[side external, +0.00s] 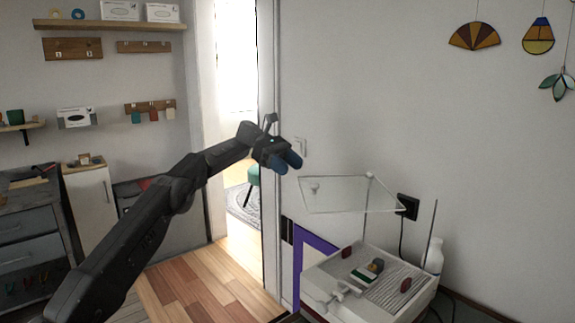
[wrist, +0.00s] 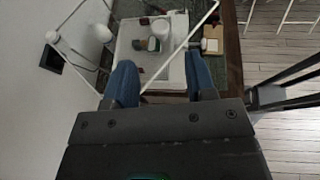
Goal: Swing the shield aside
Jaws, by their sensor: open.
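On the machine lie a small coloured block (side external: 375,266) and dark red round pieces (side external: 405,285). A white bottle (side external: 434,255) stands behind it. A black wall socket (side external: 408,207) with a cord is close to the shield's right corner. Air left of the shield is clear.

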